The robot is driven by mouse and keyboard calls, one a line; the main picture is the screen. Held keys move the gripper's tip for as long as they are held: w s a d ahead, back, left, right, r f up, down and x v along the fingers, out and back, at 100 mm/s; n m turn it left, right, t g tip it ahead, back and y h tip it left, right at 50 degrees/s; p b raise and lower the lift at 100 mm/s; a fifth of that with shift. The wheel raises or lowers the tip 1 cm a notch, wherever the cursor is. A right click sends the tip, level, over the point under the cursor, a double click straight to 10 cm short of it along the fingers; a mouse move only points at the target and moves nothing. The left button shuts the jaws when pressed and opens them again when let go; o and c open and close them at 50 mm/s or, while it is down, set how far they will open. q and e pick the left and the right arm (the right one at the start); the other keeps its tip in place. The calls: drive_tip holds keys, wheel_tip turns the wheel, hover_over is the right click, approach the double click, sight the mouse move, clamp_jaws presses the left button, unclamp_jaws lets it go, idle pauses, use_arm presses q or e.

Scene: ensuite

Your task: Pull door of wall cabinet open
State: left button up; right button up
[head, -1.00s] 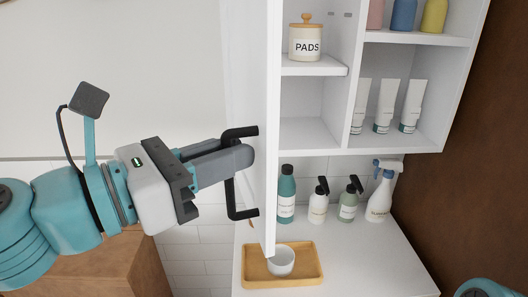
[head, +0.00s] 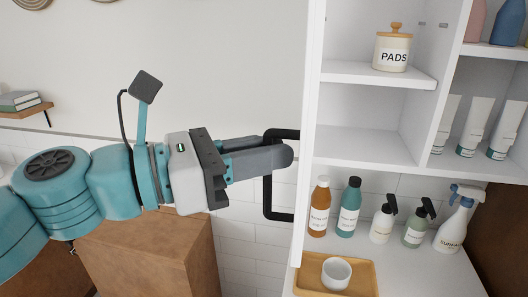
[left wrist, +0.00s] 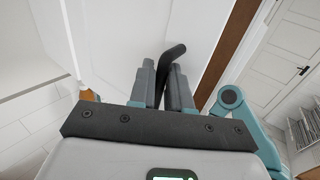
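The white door (head: 309,120) of the wall cabinet stands open and shows nearly edge-on in the head view. Its black bar handle (head: 268,195) faces left. My left gripper (head: 280,157) is at the upper part of this handle, its grey fingers on either side of the bar. In the left wrist view the handle (left wrist: 171,62) passes between the two fingers (left wrist: 163,85), which look closed on it. The open cabinet (head: 380,135) shows its shelves, with a PADS jar (head: 393,48) and several white tubes (head: 475,125). My right gripper is not in view.
Below the cabinet, a white counter (head: 405,268) holds several bottles, including an amber one (head: 319,208), and a wooden tray (head: 365,283) with a white cup (head: 336,272). A brown wooden cabinet (head: 150,260) stands below my left arm. A small shelf (head: 25,110) hangs at far left.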

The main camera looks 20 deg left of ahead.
use_arm(q)
drive_tip(key=shift+o, duration=0.5)
drive_tip(key=shift+w+a, duration=0.1)
drive_tip(key=shift+w, duration=0.25)
drive_tip(key=shift+s, duration=0.3)
drive_tip(key=shift+w, duration=0.15)
drive_tip(key=b+v, duration=0.7)
drive_tip(key=v, duration=0.9)
drive_tip(key=shift+s, duration=0.3)
drive_tip(key=shift+s, duration=0.15)
